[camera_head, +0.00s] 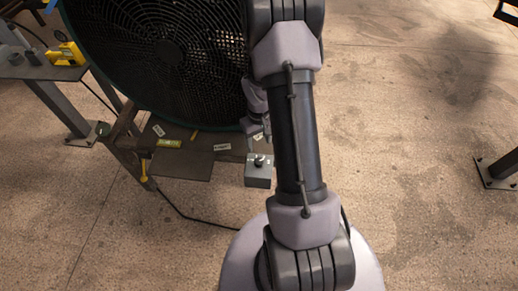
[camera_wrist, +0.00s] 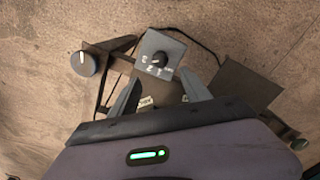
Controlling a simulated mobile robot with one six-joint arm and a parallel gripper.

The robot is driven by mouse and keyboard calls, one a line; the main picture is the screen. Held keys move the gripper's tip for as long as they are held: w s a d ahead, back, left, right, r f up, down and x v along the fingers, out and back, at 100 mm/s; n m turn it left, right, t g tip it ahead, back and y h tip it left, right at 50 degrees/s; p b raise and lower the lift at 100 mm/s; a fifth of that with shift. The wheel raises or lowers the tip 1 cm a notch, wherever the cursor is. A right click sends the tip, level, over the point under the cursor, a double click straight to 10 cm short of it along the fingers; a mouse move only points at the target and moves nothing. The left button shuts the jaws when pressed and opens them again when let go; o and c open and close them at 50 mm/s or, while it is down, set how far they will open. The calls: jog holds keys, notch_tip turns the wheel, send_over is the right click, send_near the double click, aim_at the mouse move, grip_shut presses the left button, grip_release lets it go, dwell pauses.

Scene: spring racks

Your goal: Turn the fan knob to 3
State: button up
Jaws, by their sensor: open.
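The fan (camera_head: 168,52) is a large dark round one with a grille, standing on a low rack. A grey control box (camera_head: 258,177) with a black knob (camera_head: 259,160) sits at the rack's front right corner. In the wrist view the box (camera_wrist: 148,42) shows small white digits around the knob (camera_wrist: 160,59), which has a light pointer mark; I cannot tell surely which digit it points to.
A dark plate (camera_head: 184,164) and small labels lie on the rack left of the box. A round blue-grey dial (camera_wrist: 83,63) shows left in the wrist view. A black cable (camera_head: 190,216) runs along the floor. A side table (camera_head: 40,71) carries a yellow item (camera_head: 66,53).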

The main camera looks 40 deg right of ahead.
notch_tip(320, 180, up, 5)
jog(key=shift+r+p, duration=0.1)
jog(key=shift+p, duration=0.45)
jog(key=w+a+r+t, duration=0.1)
jog(key=a+r, duration=0.4)
jog(key=r, duration=0.3)
jog(key=a+r+t, duration=0.1)
jog(key=a+r, duration=0.4)
jog(key=r, duration=0.2)
jog(key=s+a+r+m+t+y, duration=0.1)
jog(key=s+a+r+t, duration=0.1)
jog(key=s+a+r, duration=0.4)
jog(key=s+a+r+t+y+b, duration=0.1)
jog(key=s+a+r, duration=0.5)
jog(key=a, duration=0.4)
jog(key=shift+s+a+m+t, duration=0.4)
jog(key=shift+s, duration=0.3)
jog(key=shift+r, duration=0.1)
